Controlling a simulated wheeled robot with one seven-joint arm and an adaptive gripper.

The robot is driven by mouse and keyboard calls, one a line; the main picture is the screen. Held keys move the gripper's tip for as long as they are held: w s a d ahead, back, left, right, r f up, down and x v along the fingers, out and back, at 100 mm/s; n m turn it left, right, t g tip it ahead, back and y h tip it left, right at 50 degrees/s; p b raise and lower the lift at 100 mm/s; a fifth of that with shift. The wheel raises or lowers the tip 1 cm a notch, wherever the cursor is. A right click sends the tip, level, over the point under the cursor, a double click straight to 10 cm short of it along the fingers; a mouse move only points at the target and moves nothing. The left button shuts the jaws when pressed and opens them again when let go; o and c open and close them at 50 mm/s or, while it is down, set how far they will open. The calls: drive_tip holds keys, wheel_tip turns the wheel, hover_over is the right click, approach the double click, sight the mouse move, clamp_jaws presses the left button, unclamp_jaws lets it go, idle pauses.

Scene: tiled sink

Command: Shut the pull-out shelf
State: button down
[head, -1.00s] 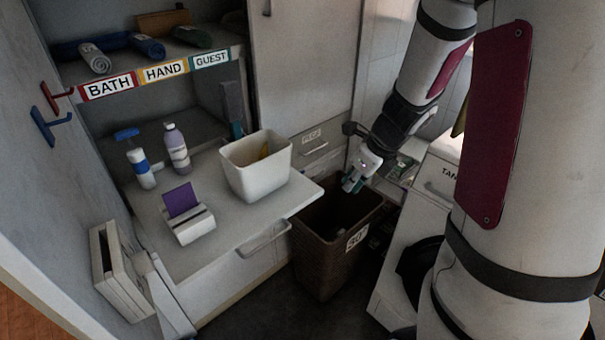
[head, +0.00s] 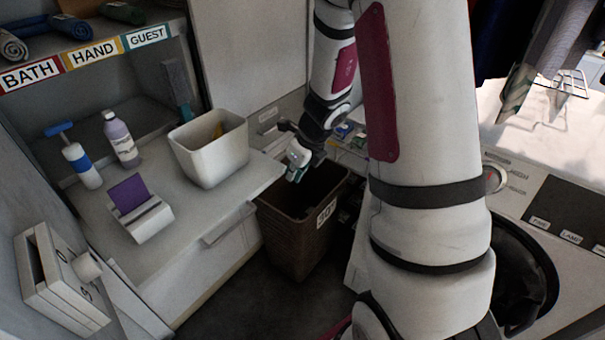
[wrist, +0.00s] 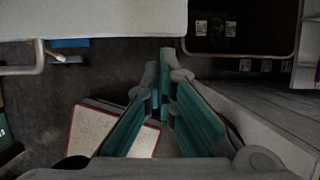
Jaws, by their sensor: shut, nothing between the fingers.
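The pull-out shelf (head: 200,212) is a white board sticking out of the cabinet at left in the head view, with several items on it. A drawer handle (head: 230,222) shows below its front edge. My gripper (head: 294,174) is just right of the shelf's front right corner, above the brown bin (head: 290,237). I cannot tell whether it touches the shelf. In the wrist view the teal fingers of my gripper (wrist: 165,85) come together at the tips with nothing between them. A white panel (wrist: 100,18) crosses the top left there, with a handle (wrist: 40,62) beside it.
A washing machine (head: 525,195) is at right. Dark floor (head: 225,300) lies clear before the drawer.

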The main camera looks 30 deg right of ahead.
drive_tip(key=shift+w+a, duration=0.1)
drive_tip(key=shift+w, duration=0.2)
drive_tip(key=shift+w, duration=0.1)
